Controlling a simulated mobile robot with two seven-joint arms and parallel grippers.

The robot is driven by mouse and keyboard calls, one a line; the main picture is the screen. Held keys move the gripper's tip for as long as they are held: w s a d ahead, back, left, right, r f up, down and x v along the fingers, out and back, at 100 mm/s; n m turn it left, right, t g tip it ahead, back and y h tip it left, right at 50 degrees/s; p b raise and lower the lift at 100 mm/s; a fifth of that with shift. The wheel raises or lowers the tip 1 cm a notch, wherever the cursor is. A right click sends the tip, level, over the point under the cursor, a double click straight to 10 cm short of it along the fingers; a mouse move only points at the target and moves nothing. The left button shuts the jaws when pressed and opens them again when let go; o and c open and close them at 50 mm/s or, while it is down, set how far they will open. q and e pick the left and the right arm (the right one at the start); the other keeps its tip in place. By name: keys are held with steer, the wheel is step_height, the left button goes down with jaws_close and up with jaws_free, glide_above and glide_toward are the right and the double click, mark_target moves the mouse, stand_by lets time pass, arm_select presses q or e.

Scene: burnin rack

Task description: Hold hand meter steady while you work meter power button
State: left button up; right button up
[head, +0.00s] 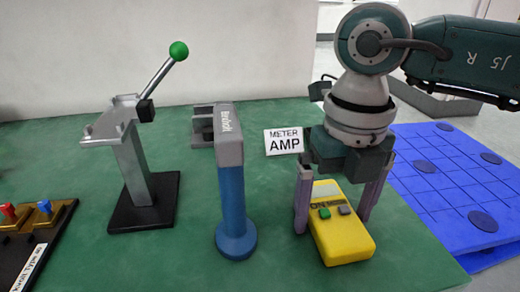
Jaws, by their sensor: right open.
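The yellow hand meter (343,242) lies on the green table near its right side. It has a pale screen (326,188) at its far end. A green button (324,213) and a grey button (345,210) sit below the screen; I cannot read which is the power button. My right gripper (333,226) is open above the meter and points down, with one finger on each side of it. I cannot tell whether the fingers touch the meter. My left gripper is not in view.
A "METER AMP" sign (284,141) stands behind the meter. A blue post with a grey head (231,200) stands left of it. A lever with a green knob (178,51) is farther left, and a switch panel (35,225) at the left edge. Blue pallet (445,180) lies beyond the table's right edge.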

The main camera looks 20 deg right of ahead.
steer(key=c, duration=1.4)
stand_by(0.4)
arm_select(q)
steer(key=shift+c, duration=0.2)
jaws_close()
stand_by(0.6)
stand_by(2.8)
